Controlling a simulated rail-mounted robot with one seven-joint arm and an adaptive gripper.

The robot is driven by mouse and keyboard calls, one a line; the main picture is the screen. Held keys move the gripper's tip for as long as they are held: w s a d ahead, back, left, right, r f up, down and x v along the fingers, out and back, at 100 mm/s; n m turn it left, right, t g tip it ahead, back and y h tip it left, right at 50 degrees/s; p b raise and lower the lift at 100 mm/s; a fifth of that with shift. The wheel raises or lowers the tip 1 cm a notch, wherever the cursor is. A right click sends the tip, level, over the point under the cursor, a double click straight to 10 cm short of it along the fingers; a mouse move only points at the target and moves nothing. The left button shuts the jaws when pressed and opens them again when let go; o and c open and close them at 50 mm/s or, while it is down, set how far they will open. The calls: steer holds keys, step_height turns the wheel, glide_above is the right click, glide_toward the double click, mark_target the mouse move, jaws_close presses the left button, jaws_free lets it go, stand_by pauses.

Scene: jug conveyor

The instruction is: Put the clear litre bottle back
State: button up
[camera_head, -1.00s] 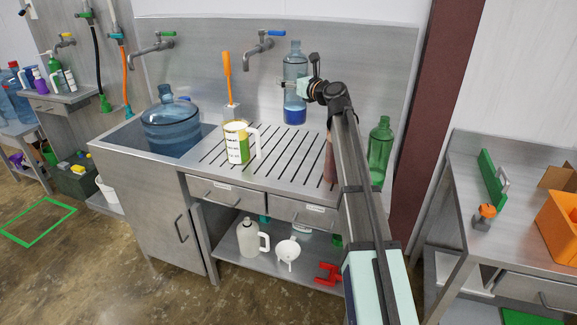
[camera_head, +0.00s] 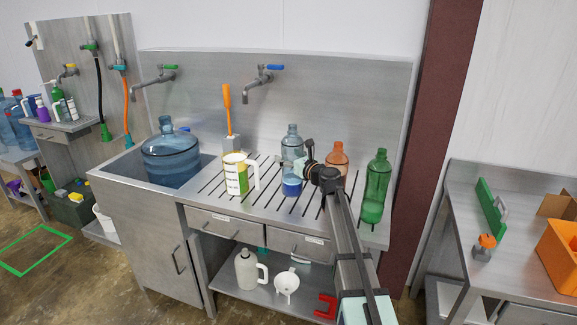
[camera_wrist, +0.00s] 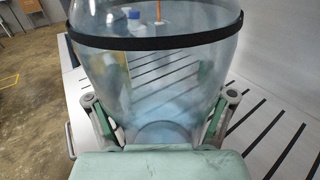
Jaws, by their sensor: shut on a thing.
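The clear litre bottle (camera_head: 291,160) is upright at the slatted drainboard (camera_head: 215,190), with blue liquid in its bottom. My gripper (camera_head: 308,163) is shut on the bottle from its right side. In the wrist view the clear bottle (camera_wrist: 155,70) fills the middle, with a dark band around it, and the fingers of my gripper (camera_wrist: 158,115) lie on either side. The bottle's base appears at or just above the slats; I cannot tell whether it touches.
A white-and-yellow jug (camera_head: 237,175) stands left of the bottle. An orange bottle (camera_head: 337,158) and a green bottle (camera_head: 376,188) stand to the right. A large blue jug (camera_head: 170,155) sits in the sink. A blue-handled tap (camera_head: 262,78) is above the board.

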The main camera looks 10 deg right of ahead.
steer(key=shift+f, duration=1.95)
steer(key=o, duration=1.7)
steer(key=b+v, duration=0.1)
steer(key=v, duration=0.6)
steer(key=shift+s+d, duration=0.15)
steer(key=shift+s, duration=0.1)
